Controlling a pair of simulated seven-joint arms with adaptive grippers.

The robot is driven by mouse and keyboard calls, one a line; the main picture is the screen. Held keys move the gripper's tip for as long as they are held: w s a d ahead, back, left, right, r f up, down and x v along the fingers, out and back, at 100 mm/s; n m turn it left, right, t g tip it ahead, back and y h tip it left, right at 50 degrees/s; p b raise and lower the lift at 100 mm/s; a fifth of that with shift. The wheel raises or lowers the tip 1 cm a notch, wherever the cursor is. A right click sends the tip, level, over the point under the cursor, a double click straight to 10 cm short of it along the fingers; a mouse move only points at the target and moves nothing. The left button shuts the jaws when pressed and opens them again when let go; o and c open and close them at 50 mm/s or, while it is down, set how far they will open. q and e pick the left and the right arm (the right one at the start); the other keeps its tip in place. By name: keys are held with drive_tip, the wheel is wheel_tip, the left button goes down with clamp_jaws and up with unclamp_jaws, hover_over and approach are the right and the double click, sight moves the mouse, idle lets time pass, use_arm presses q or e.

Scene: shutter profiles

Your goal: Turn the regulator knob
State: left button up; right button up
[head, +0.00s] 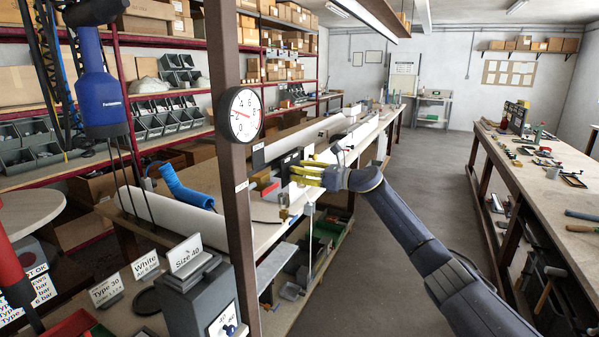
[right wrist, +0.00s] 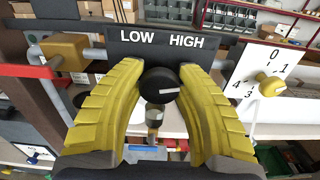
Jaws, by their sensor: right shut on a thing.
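The black regulator knob (right wrist: 158,84) with a white mark sits below a dark plate (right wrist: 200,44) lettered LOW and HIGH in the right wrist view. My right gripper (right wrist: 165,75) has its yellow fingers on both sides of the knob and is shut on it. In the head view the right gripper (head: 306,174) reaches the dark unit on the long bench from the right; the knob is hidden there. A round gauge (head: 243,115) on the brown post has a red needle. My left gripper does not show.
A white dial plate (right wrist: 262,72) numbered 0 to 4, with a brass knob (right wrist: 270,84), stands right of the fingers. A brass block (right wrist: 65,52) and a red-ended bar (right wrist: 30,71) are at left. The aisle floor (head: 400,200) is clear.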

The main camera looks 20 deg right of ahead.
drive_tip(key=m, duration=0.4)
drive_tip(key=shift+d, duration=0.1)
drive_tip(key=m, duration=0.3)
drive_tip(key=shift+w+f+m, duration=0.1)
drive_tip(key=shift+m, duration=0.3)
drive_tip(key=m, duration=0.6)
drive_tip(key=shift+f+m, duration=0.1)
drive_tip(key=shift+m, duration=0.2)
drive_tip(key=o, duration=1.2)
drive_tip(key=shift+d, duration=0.15)
drive_tip(key=v, duration=1.1)
drive_tip(key=shift+s+d, duration=0.25)
drive_tip(key=shift+s, duration=0.05)
